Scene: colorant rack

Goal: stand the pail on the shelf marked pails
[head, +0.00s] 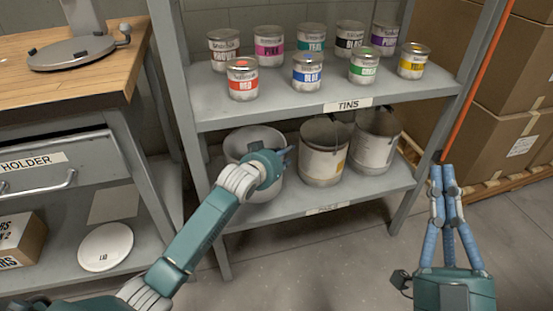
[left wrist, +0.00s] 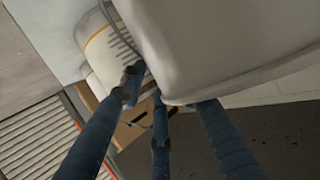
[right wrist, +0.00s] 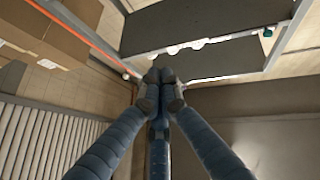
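The light grey pail (head: 238,143) stands at the left end of the lower shelf (head: 300,205), whose front label (head: 323,208) is hard to read. My left gripper (head: 287,154) reaches across the front of this pail, hiding part of its side. In the left wrist view a large pale pail (left wrist: 220,45) fills the upper right, close to the spread fingers (left wrist: 165,90); some fingertips meet its edge, and contact is unclear. My right gripper (head: 443,172) is empty, off the shelf's right side; its fingertips are together in the right wrist view (right wrist: 160,78).
Two more pails, one middle (head: 323,160) and one right (head: 372,148), stand beside it. Several paint tins fill the upper shelf (head: 300,110) marked TINS. A workbench (head: 75,80) stands left, cardboard boxes (head: 500,130) right. An orange post (head: 480,80) rises near my right gripper.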

